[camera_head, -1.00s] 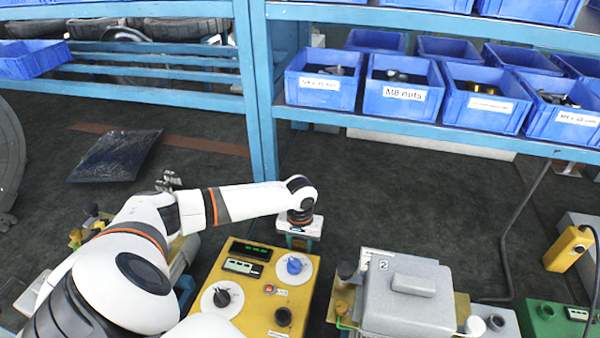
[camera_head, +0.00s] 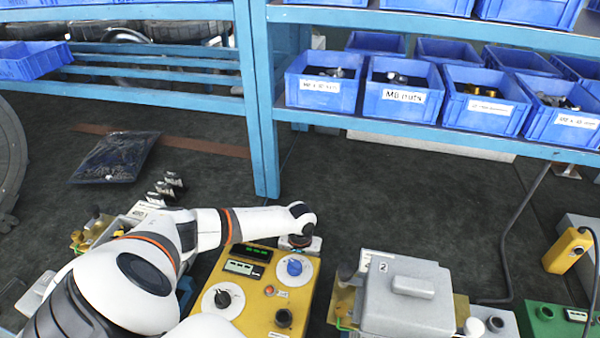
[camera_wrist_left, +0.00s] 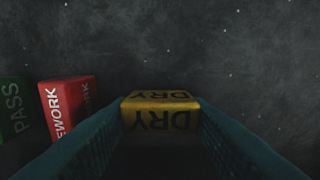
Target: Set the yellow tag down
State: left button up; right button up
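The yellow tag (camera_wrist_left: 160,119), a block lettered DRY, sits between the two teal fingers of my left gripper (camera_wrist_left: 160,101) in the left wrist view. The fingers meet its two sides, so the gripper looks shut on it. Dark surface shows beyond; I cannot tell whether the tag touches it. In the head view my left wrist (camera_head: 300,238) is beyond the far edge of the yellow box, which hides the fingers and tag. My right gripper is not in view.
A red REWORK block (camera_wrist_left: 70,103) and a green PASS block (camera_wrist_left: 14,108) stand left of the tag. The yellow control box (camera_head: 262,290) is on the near side of my wrist, and a grey machine (camera_head: 408,300) is to its right. Blue bins (camera_head: 400,92) line the shelf behind.

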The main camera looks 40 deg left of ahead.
pick_arm(q)
jog(key=o, duration=0.3)
jog(key=shift+r, duration=0.1)
notch_tip(320, 180, up, 12)
jog(key=shift+r, duration=0.1)
dwell(0.4)
dwell(0.3)
